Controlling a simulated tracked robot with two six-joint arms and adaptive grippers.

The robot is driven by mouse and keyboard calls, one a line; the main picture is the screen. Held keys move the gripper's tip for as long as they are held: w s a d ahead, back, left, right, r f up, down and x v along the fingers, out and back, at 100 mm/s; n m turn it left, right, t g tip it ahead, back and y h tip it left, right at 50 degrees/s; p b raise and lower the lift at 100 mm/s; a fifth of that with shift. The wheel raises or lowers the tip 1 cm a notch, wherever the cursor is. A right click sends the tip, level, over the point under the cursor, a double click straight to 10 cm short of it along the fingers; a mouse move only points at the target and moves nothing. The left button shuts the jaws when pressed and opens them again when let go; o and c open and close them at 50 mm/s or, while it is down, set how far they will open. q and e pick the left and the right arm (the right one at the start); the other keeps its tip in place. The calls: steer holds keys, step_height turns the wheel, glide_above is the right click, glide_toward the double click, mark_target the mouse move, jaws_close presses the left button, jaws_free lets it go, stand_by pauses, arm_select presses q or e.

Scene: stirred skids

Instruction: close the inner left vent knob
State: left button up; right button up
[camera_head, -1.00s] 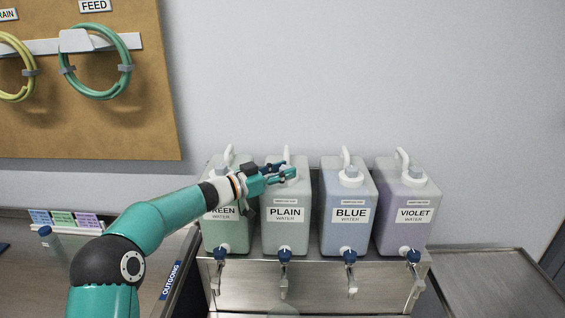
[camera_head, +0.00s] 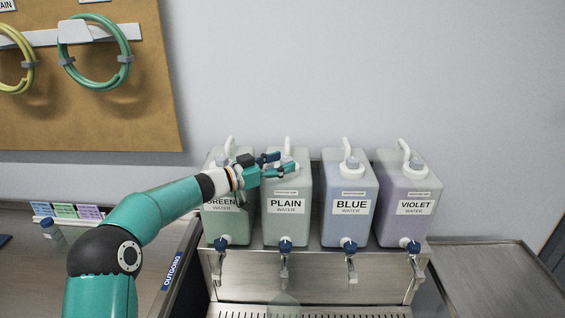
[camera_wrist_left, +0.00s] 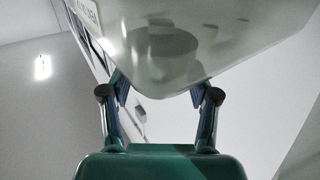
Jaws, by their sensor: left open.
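Four-jug row: the second jug from the left, labelled PLAIN WATER (camera_head: 286,232), has a top mostly covered by my left gripper (camera_head: 286,163). Its vent knob is hidden or too small to tell apart from the fingers. My left gripper is open, reaching in from the left over the GREEN jug (camera_head: 226,228), with its fingertips at the PLAIN jug's cap. Whether they touch it I cannot tell. In the left wrist view, the two fingers (camera_wrist_left: 160,98) are spread apart below a pale translucent surface (camera_wrist_left: 245,35) with a blurred round grey shape. My right gripper is not in view.
The BLUE jug (camera_head: 349,228) and VIOLET jug (camera_head: 402,228) stand to the right, with caps and handles on top. Blue-knobbed taps (camera_head: 285,246) line the steel stand's front. Coiled hoses (camera_head: 92,84) hang on a board at left. The wall above the jugs is clear.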

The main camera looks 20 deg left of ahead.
arm_select(q)
steer(key=v, duration=1.1)
steer(key=shift+s, duration=0.1)
